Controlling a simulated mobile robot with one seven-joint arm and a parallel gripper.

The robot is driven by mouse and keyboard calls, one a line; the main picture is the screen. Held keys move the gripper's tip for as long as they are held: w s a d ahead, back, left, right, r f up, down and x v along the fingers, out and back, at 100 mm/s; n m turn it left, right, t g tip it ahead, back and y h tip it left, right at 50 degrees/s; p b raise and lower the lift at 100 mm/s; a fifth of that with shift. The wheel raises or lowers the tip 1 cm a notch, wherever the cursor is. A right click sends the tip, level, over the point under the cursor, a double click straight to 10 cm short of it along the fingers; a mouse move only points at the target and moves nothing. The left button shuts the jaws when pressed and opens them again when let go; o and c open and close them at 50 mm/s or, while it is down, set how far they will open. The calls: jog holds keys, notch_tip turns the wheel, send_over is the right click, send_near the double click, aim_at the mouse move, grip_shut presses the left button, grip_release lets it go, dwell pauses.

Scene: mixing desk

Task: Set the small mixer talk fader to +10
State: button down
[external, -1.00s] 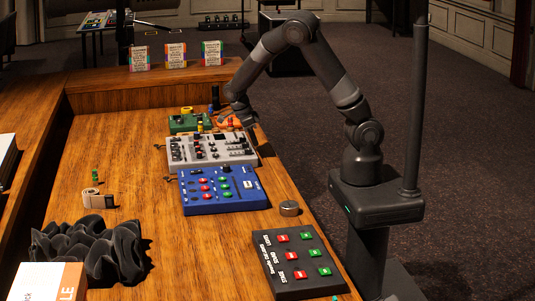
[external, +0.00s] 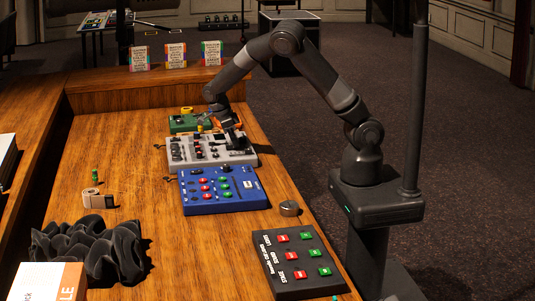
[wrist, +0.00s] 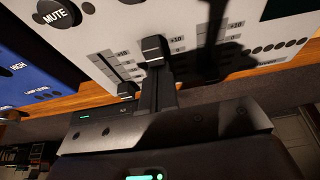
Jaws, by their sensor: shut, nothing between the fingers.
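The small grey mixer (external: 190,162) sits on the wooden desk between a green box and a blue panel. In the wrist view its face (wrist: 105,25) shows fader slots with scales marked +10. One dark fader cap (wrist: 127,89) is at the lower end of the left slot. Another dark cap (wrist: 154,48) shows just beyond my fingers. I cannot read which fader is talk. My gripper (wrist: 155,85) is shut and empty, its fingertips low over the mixer beside that second cap; I cannot tell if they touch. In the external view my gripper (external: 234,140) is over the mixer's right part.
The blue panel (external: 222,189) with red and green buttons stands in front of the mixer. The green box (external: 185,123) is behind it. A round metal tin (external: 289,208) and a black button box (external: 297,265) are nearer the front.

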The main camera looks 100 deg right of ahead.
aim_at(242, 149)
jog(key=shift+w, duration=0.1)
dwell(0.3)
jog(key=s, duration=0.3)
jog(key=shift+s, duration=0.2)
jog(key=shift+s+r, duration=0.1)
jog(key=shift+r, duration=0.5)
jog(key=v, duration=0.8)
jog(key=shift+r, duration=0.4)
